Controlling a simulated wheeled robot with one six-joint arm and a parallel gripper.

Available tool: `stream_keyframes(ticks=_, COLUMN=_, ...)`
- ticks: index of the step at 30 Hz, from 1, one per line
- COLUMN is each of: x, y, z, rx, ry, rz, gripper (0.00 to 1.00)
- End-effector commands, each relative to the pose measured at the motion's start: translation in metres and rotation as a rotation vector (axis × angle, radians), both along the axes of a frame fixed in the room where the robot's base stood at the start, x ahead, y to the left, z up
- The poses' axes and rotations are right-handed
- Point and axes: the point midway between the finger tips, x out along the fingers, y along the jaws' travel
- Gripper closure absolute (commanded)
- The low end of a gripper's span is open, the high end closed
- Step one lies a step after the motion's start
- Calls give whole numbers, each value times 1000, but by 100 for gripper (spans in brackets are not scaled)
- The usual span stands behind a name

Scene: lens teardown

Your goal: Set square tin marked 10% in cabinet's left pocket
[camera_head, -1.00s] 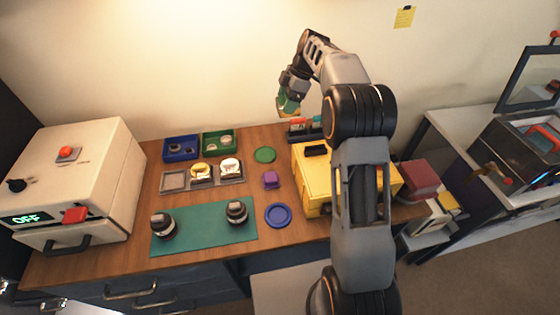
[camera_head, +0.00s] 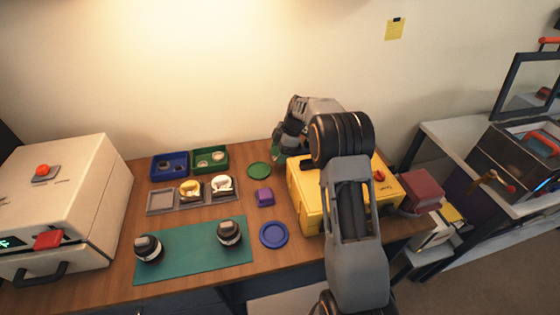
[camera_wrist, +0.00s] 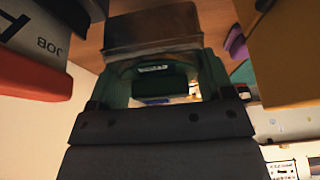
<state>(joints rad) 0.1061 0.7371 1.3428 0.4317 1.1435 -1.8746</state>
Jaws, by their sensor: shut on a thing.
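My gripper (camera_head: 280,153) is low at the back of the wooden table, left of the yellow box, and mostly hidden behind my arm in the head view. In the wrist view its green fingers (camera_wrist: 160,80) are shut on a grey-brown, square-edged block (camera_wrist: 152,28), which looks like a tin. No 10% mark can be read on it. A dark piece with a small label shows between the fingers. I cannot tell which thing is the cabinet, and no left pocket can be made out. The yellow box (camera_head: 307,198) stands right of the gripper, partly covered by my arm.
A red-edged object lettered "JOB" (camera_wrist: 38,50) is close left in the wrist view. A purple block (camera_head: 264,197), green disc (camera_head: 259,170) and blue disc (camera_head: 273,234) lie left of the yellow box. Blue (camera_head: 155,172) and green (camera_head: 226,160) trays stand farther left.

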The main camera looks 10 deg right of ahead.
Motion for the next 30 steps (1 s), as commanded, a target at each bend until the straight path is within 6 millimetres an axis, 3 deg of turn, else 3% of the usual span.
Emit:
stream_keyframes(ticks=5, x=0, y=0, z=-9, rx=0, ry=0, rz=-1, gripper=50)
stream_keyframes(ticks=13, x=0, y=0, z=-39, rx=0, ry=-1, rz=-1, gripper=50)
stream_keyframes(ticks=24, x=0, y=-1, z=-43, rx=0, ry=-2, rz=-1, gripper=50)
stream_keyframes(ticks=25, x=0, y=-1, z=-42, rx=0, ry=-1, rz=-2, gripper=24)
stream_keyframes(ticks=28, x=0, y=-1, z=-42, rx=0, ry=-1, rz=-1, gripper=15)
stream_keyframes(ticks=30, x=0, y=-1, z=-42, rx=0, ry=-1, rz=-1, gripper=15)
